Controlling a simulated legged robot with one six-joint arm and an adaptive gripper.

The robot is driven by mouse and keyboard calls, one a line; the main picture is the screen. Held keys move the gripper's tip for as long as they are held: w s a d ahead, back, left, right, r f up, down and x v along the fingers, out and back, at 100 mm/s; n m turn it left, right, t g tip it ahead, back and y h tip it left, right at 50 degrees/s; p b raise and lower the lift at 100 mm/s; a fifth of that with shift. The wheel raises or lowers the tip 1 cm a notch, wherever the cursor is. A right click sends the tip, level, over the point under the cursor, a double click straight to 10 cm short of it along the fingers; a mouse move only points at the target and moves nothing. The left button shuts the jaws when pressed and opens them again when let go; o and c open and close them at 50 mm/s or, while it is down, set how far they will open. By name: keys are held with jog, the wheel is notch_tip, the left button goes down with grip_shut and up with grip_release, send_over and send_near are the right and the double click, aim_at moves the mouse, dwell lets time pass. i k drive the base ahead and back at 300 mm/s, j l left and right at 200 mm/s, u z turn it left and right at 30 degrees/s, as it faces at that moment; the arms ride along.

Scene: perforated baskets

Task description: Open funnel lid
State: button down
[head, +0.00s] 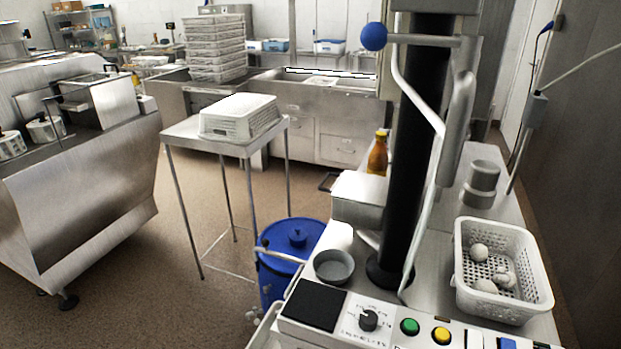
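My gripper is not in view. No part that is clearly a funnel lid can be made out. A machine with a thick black column (408,150) stands at the right on a steel worktop. The top of the machine is cut off by the frame edge. A blue drum (290,262) with a blue lid and a knob on it stands on the floor, partly hidden behind the worktop. Its lid appears closed.
A white perforated basket (461,262) with round pale items stands at the right, near grey bowls (481,185). A control panel (360,325) lines the front. A small steel table bears an upturned white basket (240,118). Open floor (130,290) lies at the left.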

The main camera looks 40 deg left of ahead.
aim_at(358, 188)
jog(key=k+j+u, duration=0.1)
jog(key=j, duration=0.35)
jog(key=k+j+u, duration=0.1)
jog(key=j, duration=0.35)
jog(key=k+j+u, duration=0.1)
jog(key=j, duration=0.4)
jog(key=k+j+u, duration=0.15)
jog(key=j, duration=0.3)
jog(key=i+j+z, duration=0.2)
jog(key=i+j, duration=0.15)
jog(key=i+j+z, duration=0.2)
jog(key=j, duration=0.25)
jog(key=i, duration=0.1)
